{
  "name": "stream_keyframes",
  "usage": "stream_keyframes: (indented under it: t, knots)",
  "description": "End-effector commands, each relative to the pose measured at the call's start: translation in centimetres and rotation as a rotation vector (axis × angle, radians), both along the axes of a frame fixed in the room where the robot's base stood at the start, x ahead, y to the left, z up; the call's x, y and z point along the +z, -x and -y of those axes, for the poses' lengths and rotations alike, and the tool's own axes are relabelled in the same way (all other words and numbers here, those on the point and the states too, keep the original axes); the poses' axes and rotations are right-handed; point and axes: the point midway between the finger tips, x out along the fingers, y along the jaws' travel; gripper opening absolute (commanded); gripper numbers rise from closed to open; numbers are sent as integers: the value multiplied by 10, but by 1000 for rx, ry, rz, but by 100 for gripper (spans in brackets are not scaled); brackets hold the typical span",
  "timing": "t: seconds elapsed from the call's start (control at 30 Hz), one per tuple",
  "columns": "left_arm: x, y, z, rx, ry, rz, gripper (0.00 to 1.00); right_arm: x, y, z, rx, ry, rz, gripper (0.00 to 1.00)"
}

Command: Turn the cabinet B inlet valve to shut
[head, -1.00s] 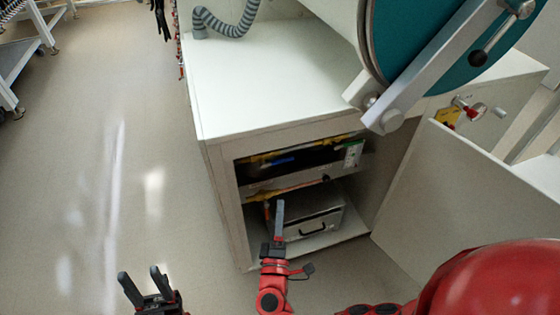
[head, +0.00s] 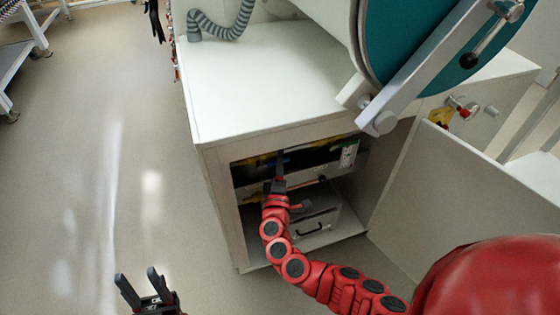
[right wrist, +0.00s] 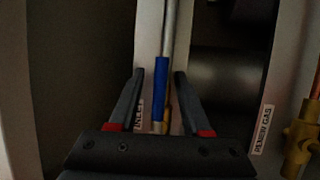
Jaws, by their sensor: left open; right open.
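The inlet valve's blue lever (right wrist: 161,85) shows in the right wrist view, lined up along a pale pipe (right wrist: 171,25). A label reading INLET (right wrist: 139,114) is beside it. My right gripper (right wrist: 160,78) is open, with one finger on each side of the lever and gaps showing; I cannot tell whether either finger touches it. In the head view my right gripper (head: 280,165) reaches into the upper part of the open cabinet, and the lever is not clear there. My left gripper (head: 140,280) is open and empty, low over the floor.
A brass fitting (right wrist: 302,140) and a label ending in GAS (right wrist: 263,130) are at the right in the wrist view. The open cabinet door (head: 440,190) stands right of my arm. A silver box (head: 318,215) sits on the lower cabinet floor.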

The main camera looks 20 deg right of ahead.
Motion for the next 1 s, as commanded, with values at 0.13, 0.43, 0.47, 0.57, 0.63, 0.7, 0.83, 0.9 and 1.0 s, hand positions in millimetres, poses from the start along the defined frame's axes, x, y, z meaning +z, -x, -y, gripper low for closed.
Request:
stream_keyframes:
  t: [0.13, 0.43, 0.47, 0.57, 0.63, 0.7, 0.83, 0.9, 1.0]
  knots:
    - [0, 0, 0, 0, 0, 0, 50, 0, 0, 0, 0, 1, 0, 48]
    - [0, 0, 0, 0, 0, 0, 50, 0, 0, 0, -1, 1, 0, 7]
    - [0, 0, 0, 0, 0, 0, 50, 0, 0, 0, -1, 1, 0, 2]
    - [0, 0, 0, 0, 0, 0, 50, 0, 0, 0, -1, 2, 0, 0]
    - [0, 0, 0, 0, 0, 0, 50, 0, 0, 1, -1, 2, 0, 0]
    - [0, 0, 0, 0, 0, 0, 50, 0, 0, 1, -1, 2, -1, 0]
    - [0, 0, 0, 0, 0, 0, 50, 0, 0, 1, -1, 2, -1, 0]
    - [0, 0, 0, 0, 0, 0, 50, 0, 0, 1, -1, 2, -1, 0]
    - [0, 0, 0, 0, 0, 0, 50, 0, 0, 1, -1, 2, -1, 0]
